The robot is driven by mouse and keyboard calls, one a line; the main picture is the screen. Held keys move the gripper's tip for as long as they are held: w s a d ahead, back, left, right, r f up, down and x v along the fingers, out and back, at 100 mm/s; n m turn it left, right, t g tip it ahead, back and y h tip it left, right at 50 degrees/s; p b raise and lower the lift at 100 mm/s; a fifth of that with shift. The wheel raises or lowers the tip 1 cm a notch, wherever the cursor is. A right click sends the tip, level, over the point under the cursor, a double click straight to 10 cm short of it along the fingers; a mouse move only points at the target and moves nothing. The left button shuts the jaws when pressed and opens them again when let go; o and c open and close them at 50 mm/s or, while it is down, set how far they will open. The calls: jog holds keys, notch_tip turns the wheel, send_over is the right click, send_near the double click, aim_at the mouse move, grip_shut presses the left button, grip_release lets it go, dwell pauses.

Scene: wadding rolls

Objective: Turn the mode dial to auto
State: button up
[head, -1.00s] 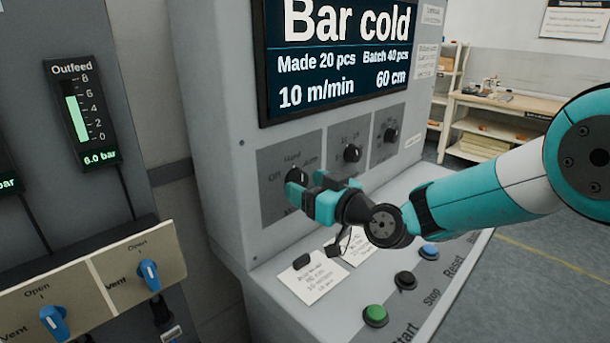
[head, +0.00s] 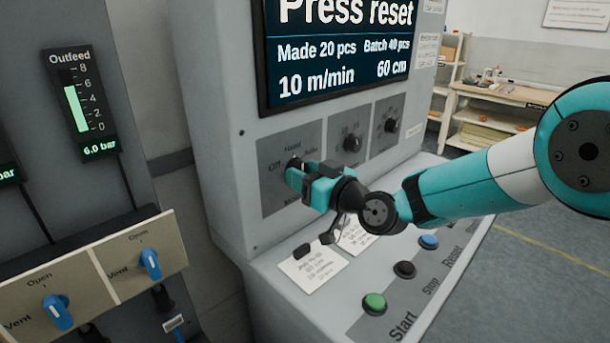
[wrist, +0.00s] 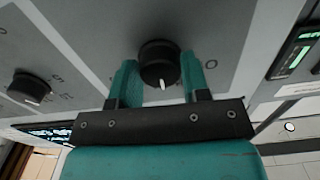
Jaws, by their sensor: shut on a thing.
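The mode dial is a round black knob on a dark grey plate (head: 273,200) of the grey machine, with "Off" and "Hand" legible around it. In the head view my gripper (head: 298,172) mostly covers it. In the wrist view the dial (wrist: 158,55) sits between my two teal fingers (wrist: 160,82), which are shut on its sides. Its white pointer mark faces down the wrist picture, towards my gripper's body. I cannot tell which label it points to.
The screen (head: 345,50) above reads "Press reset". Two more dials (head: 352,143) (head: 391,126) sit to the right. Below are green (head: 374,302), black (head: 404,269) and blue (head: 429,242) buttons and paper cards (head: 313,267). Blue valve handles (head: 150,264) are at left.

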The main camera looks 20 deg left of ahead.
jog(key=m+b, duration=0.1)
jog(key=m, duration=1)
dwell(0.3)
jog(key=shift+m, duration=0.4)
jog(key=o, duration=0.9)
jog(key=b+v, duration=0.6)
jog(key=v, duration=1.1)
jog(key=shift+s+d+b, duration=0.1)
jog(key=shift+d+b, duration=0.1)
jog(key=shift+b, duration=0.15)
